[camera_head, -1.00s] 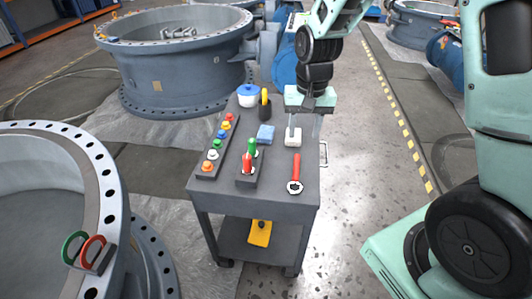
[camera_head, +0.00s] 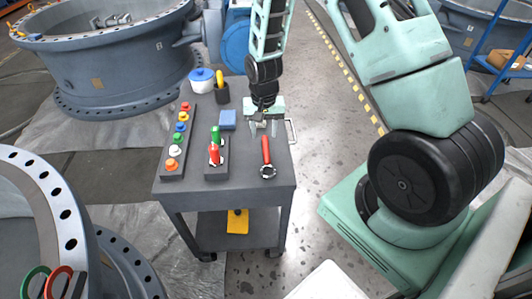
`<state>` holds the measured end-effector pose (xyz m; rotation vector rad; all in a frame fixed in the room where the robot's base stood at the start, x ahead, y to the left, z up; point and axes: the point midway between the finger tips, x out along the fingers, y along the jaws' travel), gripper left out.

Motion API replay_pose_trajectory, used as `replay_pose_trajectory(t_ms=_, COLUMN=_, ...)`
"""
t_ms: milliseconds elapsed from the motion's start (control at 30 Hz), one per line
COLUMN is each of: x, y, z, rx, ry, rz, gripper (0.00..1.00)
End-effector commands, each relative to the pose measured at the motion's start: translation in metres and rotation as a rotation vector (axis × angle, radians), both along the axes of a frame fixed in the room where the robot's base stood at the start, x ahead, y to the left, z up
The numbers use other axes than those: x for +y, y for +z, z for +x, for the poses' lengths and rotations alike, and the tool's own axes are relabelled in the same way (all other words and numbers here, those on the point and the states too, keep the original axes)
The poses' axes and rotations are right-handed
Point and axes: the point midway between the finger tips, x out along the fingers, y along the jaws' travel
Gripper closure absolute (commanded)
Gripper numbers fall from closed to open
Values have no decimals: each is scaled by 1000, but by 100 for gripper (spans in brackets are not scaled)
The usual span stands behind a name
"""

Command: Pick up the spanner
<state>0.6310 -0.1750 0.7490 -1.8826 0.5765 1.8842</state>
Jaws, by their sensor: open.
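The spanner (camera_head: 267,157) lies on the grey cart top (camera_head: 225,188) near its right side. It has a red handle pointing to the back and a silver ring-like head at the front end. My gripper (camera_head: 262,134) is above the back part of the cart, just behind the spanner's handle end, pointing down. Its two fingers are apart with nothing seen between them. Its exact height above the cart top is hard to tell.
A blue block (camera_head: 228,119) is left of my gripper. A holder with green and red handles (camera_head: 215,150), a button strip (camera_head: 178,135) and a blue-lidded white pot (camera_head: 201,80) are further left. Large valve flanges (camera_head: 45,215) stand left of the cart.

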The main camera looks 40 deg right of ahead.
Motion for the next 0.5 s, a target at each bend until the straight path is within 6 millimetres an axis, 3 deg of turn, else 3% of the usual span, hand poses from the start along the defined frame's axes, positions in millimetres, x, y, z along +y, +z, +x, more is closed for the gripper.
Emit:
replay_pose_trajectory(t_ms=167, x=-1, y=-12, z=-1, rx=1, ry=-1, rz=1, gripper=56)
replay_pose_trajectory(t_ms=500, x=-3, y=-54, z=-4, rx=0, ry=-1, rz=0, gripper=56)
